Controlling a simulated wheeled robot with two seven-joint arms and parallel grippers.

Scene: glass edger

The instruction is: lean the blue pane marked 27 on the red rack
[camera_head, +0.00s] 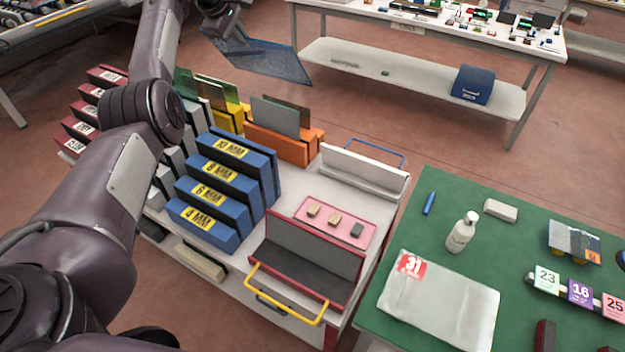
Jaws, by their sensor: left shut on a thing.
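A translucent blue pane (268,62) is in the air at the top of the view, tilted, above the floor behind the bench. My left gripper (222,28) is shut on its upper left edge. No number can be read on the pane from here. A dark-red framed stand (316,244) with a raised back panel and a yellow handle sits empty at the bench's front right. Several dark-red slotted blocks (78,129) with labels stand at the bench's far left, partly hidden by my left arm. I cannot tell which is the red rack. My right gripper is out of view.
Blue blocks (225,178) marked in MM stand mid-bench. An orange block (275,146) and a yellow block (228,118) hold upright panes behind them. A pink tray (335,216) holds small pieces. A green table (420,240) at right has a bottle (461,232) and number cards (580,292).

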